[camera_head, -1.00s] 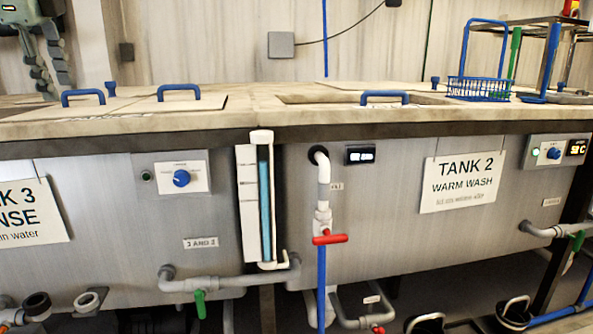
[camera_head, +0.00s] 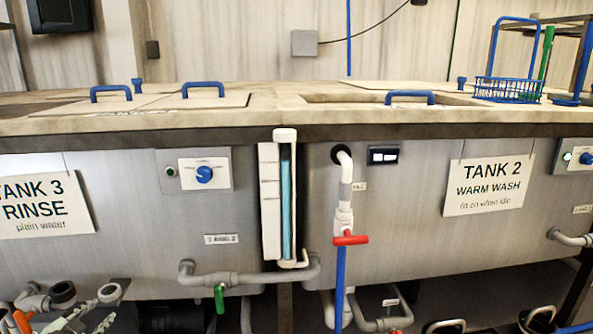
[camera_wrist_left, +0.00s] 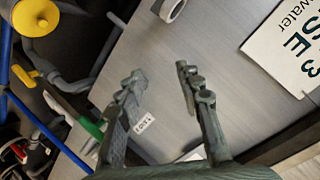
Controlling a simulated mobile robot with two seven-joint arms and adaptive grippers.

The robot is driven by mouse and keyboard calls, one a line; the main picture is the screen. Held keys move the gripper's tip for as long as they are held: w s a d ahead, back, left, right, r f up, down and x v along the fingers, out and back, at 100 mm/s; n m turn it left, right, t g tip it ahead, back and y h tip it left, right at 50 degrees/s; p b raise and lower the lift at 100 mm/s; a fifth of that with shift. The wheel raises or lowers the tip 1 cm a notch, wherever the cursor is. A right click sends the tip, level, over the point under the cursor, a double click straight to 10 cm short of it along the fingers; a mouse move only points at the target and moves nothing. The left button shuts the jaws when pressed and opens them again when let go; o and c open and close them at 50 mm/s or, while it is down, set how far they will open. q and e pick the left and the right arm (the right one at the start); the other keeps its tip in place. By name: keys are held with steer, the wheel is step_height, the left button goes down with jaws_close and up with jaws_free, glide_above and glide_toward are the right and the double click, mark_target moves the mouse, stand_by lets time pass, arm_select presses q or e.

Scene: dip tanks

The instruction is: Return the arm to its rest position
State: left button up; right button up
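My left gripper (camera_head: 98,310) shows at the bottom left of the head view, low in front of the Tank 3 front and beside grey pipe fittings. In the left wrist view, its two grey-green fingers (camera_wrist_left: 160,82) are spread apart with nothing between them. Behind them is a grey metal panel with a small label and part of the Tank 3 sign (camera_wrist_left: 295,45). My right gripper is in neither view.
Tank 3 bears a sign (camera_head: 45,206); Tank 2 has its own sign (camera_head: 488,185). A red-handled valve (camera_head: 350,240) and a green-handled valve (camera_head: 219,297) stick out in front. A blue wire basket (camera_head: 508,90) stands on the worktop at right.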

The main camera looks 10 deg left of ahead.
arm_select(q)
steer(key=s+d+f+n+g, duration=0.25)
steer(key=s+d+f, duration=0.25)
steer(key=f, duration=0.3)
steer(key=s+d+f+n+g, duration=0.1)
steer(key=s+d+f+g, duration=0.2)
steer(key=s+d+f, duration=0.3)
steer(key=s+d+f+g+h, duration=0.1)
steer(key=s+d+f+g, duration=0.1)
steer(key=s+d+f, duration=0.3)
steer(key=s+d+f+g+h, duration=0.1)
steer(key=s+d+f, duration=0.4)
steer(key=d, duration=0.8)
steer(key=shift+d+f+g+h, duration=0.15)
steer(key=shift+d+g+h, duration=0.2)
steer(key=shift+g, duration=0.4)
